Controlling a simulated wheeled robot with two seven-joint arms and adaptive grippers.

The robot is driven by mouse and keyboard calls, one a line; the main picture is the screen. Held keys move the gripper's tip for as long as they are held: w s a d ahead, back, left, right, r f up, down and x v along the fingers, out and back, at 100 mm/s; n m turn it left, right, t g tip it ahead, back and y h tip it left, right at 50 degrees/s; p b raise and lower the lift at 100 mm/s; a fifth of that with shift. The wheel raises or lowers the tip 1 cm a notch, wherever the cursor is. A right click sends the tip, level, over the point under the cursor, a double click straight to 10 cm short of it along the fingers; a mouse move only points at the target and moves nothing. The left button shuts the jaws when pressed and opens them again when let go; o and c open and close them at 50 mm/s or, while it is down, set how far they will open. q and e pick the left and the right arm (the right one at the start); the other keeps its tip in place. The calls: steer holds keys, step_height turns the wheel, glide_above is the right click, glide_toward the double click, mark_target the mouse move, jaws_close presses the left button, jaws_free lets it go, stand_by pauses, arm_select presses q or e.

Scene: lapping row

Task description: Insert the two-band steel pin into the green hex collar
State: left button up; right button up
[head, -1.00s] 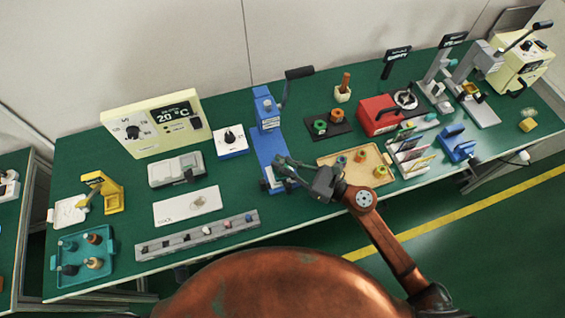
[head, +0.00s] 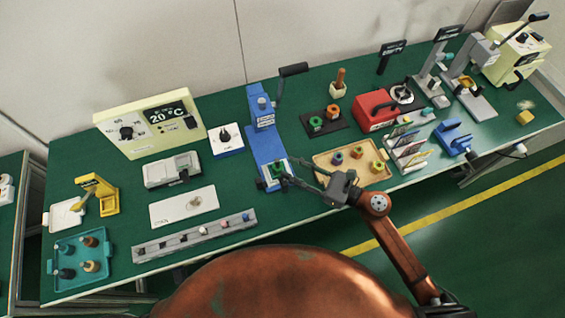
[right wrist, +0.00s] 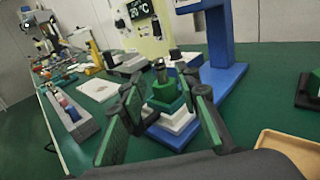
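A green hex collar (right wrist: 166,94) sits on a white block on the blue press's base, straight ahead in the right wrist view. A grey steel pin (right wrist: 160,70) stands upright out of its top; its bands cannot be made out and its lower end is hidden. In the head view the collar (head: 279,170) is small, at the front of the press. My right gripper (head: 288,171) is open, its fingers spread to either side of collar and pin with visible gaps, holding nothing. My left gripper is not in view.
The blue press (head: 264,124) rises behind the collar. A wooden tray (head: 325,166) with several coloured collars lies to the right, under my right wrist. A grey rack (head: 170,247) of small pins is at the front left. A black tray (head: 325,133) holds green and orange collars.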

steer(key=shift+s+d+r, duration=0.25)
steer(key=shift+s+d, duration=0.15)
steer(key=shift+d, duration=0.2)
steer(key=shift+s+d+r, duration=0.25)
steer(key=shift+s+d, duration=0.1)
steer(key=shift+d, duration=0.2)
